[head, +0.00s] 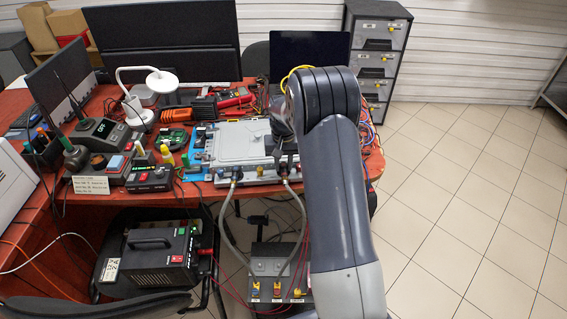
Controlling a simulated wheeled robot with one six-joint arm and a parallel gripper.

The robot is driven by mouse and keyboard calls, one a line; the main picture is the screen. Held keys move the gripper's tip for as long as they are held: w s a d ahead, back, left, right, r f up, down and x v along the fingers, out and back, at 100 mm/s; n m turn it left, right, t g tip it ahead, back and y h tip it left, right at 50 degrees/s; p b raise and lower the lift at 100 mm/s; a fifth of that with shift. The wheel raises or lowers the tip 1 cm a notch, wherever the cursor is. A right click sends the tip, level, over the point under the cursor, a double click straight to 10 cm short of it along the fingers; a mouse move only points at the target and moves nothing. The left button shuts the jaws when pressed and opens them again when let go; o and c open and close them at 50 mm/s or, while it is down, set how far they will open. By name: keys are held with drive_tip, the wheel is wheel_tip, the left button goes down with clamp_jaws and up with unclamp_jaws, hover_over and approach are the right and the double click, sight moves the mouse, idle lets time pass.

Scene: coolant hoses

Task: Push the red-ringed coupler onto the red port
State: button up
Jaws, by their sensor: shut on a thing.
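My gripper (286,161) is at the front right edge of a flat grey unit (243,142) on the table. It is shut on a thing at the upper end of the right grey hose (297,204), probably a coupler. The jaws and my arm hide much of it, and I cannot make out a red ring. I cannot tell the red port apart, nor whether the held end touches a port.
Both hoses run down to a grey box (270,267) below the table edge. A black power supply (160,252) stands at lower left. Tools and a white lamp (160,82) crowd the orange table left of the unit. Tiled floor (460,190) is clear at right.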

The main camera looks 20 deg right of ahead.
drive_tip(key=o, duration=1.3)
drive_tip(key=shift+r, duration=0.1)
drive_tip(key=shift+d+r+p, duration=0.1)
drive_tip(key=shift+r+p, duration=0.95)
drive_tip(key=shift+r, duration=0.5)
drive_tip(key=shift+r+p, duration=1.25)
drive_tip(key=shift+r, duration=0.65)
drive_tip(key=shift+a, duration=0.2)
